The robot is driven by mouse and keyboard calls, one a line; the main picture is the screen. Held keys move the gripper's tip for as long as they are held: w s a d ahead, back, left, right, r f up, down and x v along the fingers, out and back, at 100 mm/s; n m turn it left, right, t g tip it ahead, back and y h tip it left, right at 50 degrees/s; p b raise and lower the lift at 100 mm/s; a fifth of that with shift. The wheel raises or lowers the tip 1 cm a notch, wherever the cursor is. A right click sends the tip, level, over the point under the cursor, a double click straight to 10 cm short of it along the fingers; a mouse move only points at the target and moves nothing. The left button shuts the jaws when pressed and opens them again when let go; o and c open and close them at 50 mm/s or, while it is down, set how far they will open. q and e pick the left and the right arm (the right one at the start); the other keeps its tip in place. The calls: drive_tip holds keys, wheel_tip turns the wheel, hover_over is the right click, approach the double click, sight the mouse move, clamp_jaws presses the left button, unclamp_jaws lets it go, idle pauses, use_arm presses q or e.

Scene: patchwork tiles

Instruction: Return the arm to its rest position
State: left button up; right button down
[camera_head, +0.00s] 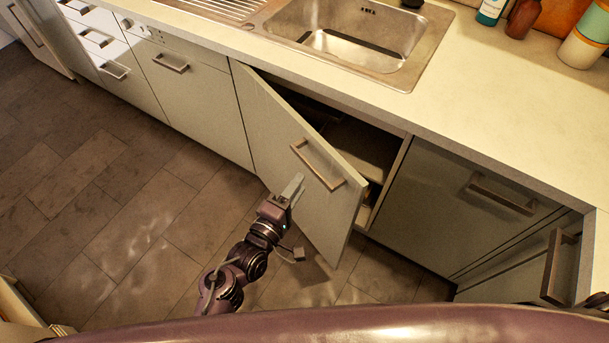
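My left arm reaches up from the bottom of the head view, and its gripper (292,190) is in front of the half-open cabinet door (285,135). The fingertips are just left of and below the door's bar handle (317,165). They look apart from the handle, though the exact gap is hard to judge. The fingers appear close together, and I cannot tell whether they are fully shut. My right gripper is not in view.
The door stands open below the sink (360,35), showing a dark cabinet inside. The countertop (470,90) runs along the back. Closed cupboards with handles flank the door. The tiled floor (120,220) at left is clear. Bottles and cups stand at the upper right.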

use_arm(q)
drive_tip(key=shift+s+a, duration=0.25)
drive_tip(key=shift+s, duration=0.1)
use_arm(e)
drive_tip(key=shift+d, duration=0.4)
use_arm(q)
drive_tip(key=s+a+f+m+g+y, duration=0.2)
drive_tip(key=s+a+f+g, duration=0.15)
drive_tip(key=f, duration=0.65)
drive_tip(key=s+a+f+m+g+y, duration=0.25)
drive_tip(key=s+f, duration=0.25)
drive_tip(key=f, duration=0.5)
drive_tip(key=s+a+f+m+g+y, duration=0.1)
drive_tip(key=s+a+f+m+g, duration=0.3)
drive_tip(key=f, duration=0.6)
drive_tip(key=s+a+f+m+g+y, duration=0.2)
drive_tip(key=s+a+f, duration=0.4)
drive_tip(key=s, duration=0.4)
drive_tip(key=s+a+f+m+g+y, duration=0.2)
drive_tip(key=s+a+f, duration=0.5)
drive_tip(key=s, duration=0.4)
drive_tip(key=shift+s+a+m, duration=0.15)
drive_tip(key=shift+a+m, duration=0.15)
drive_tip(key=shift+m, duration=0.35)
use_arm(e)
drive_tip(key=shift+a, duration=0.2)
use_arm(q)
drive_tip(key=shift+y, duration=0.25)
